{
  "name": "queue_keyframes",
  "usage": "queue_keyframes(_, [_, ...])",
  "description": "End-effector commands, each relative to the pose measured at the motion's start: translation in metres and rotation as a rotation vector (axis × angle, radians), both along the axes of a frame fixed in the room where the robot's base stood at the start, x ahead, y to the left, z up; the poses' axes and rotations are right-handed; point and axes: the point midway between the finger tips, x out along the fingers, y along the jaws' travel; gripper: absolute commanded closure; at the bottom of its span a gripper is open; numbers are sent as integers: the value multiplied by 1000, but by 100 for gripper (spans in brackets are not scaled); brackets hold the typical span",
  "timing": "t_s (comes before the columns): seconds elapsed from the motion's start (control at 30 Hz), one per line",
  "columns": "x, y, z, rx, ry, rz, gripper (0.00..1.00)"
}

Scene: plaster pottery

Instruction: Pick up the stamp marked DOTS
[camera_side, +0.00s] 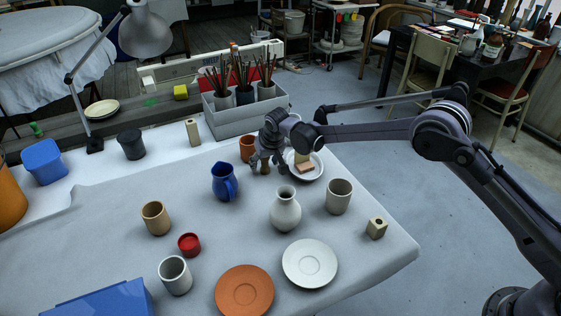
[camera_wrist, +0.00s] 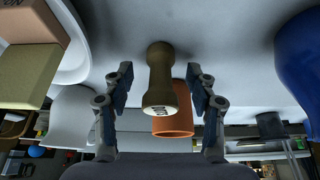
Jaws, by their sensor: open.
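A brown, waisted stamp (camera_wrist: 160,75) stands between the two fingers of my gripper (camera_wrist: 160,92) in the wrist view. A pale label with dark letters shows on its near end, too small and angled to read surely. The fingers are open on either side of the stamp, with gaps. In the side view my gripper (camera_side: 266,160) is low over the table at the back, and the stamp (camera_side: 265,168) shows partly between its fingers.
An orange cup (camera_side: 247,148) stands just behind, and a blue jug (camera_side: 224,184) to the left. A white dish (camera_side: 318,172) with blocks is close on the right. A grey vase (camera_side: 285,212) stands in front. A grey brush crate (camera_side: 240,118) is behind.

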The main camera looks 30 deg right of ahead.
Motion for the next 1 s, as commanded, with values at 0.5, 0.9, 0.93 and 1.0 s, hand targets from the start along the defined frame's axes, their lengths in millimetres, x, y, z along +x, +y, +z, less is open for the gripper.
queue_keyframes(0.5, [0,0,0,0,0,0,95])
queue_keyframes(0.9, [0,0,24,0,0,0,95])
queue_keyframes(0.93, [0,0,30,0,0,0,95])
queue_keyframes(1.0, [0,0,45,0,0,0,95])
